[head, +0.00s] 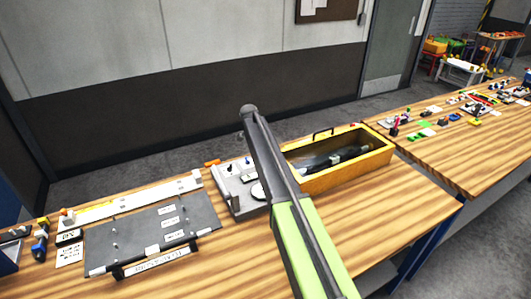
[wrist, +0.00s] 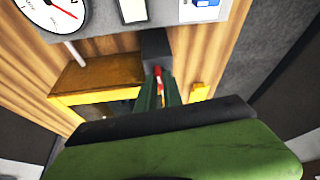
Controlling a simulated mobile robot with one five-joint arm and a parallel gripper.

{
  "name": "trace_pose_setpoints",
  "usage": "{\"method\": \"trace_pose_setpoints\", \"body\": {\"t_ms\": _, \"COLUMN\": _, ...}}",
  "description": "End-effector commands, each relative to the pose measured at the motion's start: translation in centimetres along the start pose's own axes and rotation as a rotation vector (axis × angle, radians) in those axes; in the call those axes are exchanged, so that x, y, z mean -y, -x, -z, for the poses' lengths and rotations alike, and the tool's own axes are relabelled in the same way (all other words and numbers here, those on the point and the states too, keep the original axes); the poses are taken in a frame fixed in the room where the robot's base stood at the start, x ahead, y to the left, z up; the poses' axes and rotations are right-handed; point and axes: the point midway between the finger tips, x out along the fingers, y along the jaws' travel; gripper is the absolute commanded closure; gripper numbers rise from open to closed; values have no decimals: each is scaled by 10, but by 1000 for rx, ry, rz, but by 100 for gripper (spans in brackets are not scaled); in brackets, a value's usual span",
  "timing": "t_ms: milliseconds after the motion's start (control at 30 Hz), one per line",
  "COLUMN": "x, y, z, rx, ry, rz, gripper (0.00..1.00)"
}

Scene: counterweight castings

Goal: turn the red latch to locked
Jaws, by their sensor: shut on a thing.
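The red latch (wrist: 158,72) shows as a small red piece between my fingers in the wrist view, just below a dark grey block (wrist: 156,46). My gripper (wrist: 159,84) is shut on it, with a dark green finger on either side. The fingers hide most of the latch, so I cannot tell its angle or whether it is locked. In the head view my arm hides the gripper and the latch cannot be made out.
In the head view a yellow toolbox (head: 345,181) stands right of my arm and a grey fixture (head: 236,207) left of it. A dark grey board (head: 140,236) lies further left. A round dial (wrist: 52,12) is at the wrist view's top left.

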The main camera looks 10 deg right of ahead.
Motion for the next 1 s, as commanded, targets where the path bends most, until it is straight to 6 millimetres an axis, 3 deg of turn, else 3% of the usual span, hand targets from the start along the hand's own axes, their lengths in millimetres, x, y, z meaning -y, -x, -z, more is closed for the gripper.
{"method": "trace_pose_setpoints", "body": {"t_ms": 100, "x": -5, "y": -1, "z": 2, "rx": 1, "ry": -2, "rz": -12, "gripper": 100}}
{"method": "trace_pose_setpoints", "body": {"t_ms": 133, "x": -5, "y": -1, "z": 2, "rx": 1, "ry": -2, "rz": -12, "gripper": 88}}
{"method": "trace_pose_setpoints", "body": {"t_ms": 300, "x": -4, "y": -1, "z": 1, "rx": 1, "ry": 0, "rz": -9, "gripper": 67}}
{"method": "trace_pose_setpoints", "body": {"t_ms": 667, "x": -2, "y": 4, "z": 0, "rx": 1, "ry": 1, "rz": -6, "gripper": 67}}
{"method": "trace_pose_setpoints", "body": {"t_ms": 867, "x": -2, "y": 30, "z": 2, "rx": 1, "ry": 2, "rz": -5, "gripper": 67}}
{"method": "trace_pose_setpoints", "body": {"t_ms": 1000, "x": -2, "y": 63, "z": 3, "rx": 1, "ry": 3, "rz": -6, "gripper": 67}}
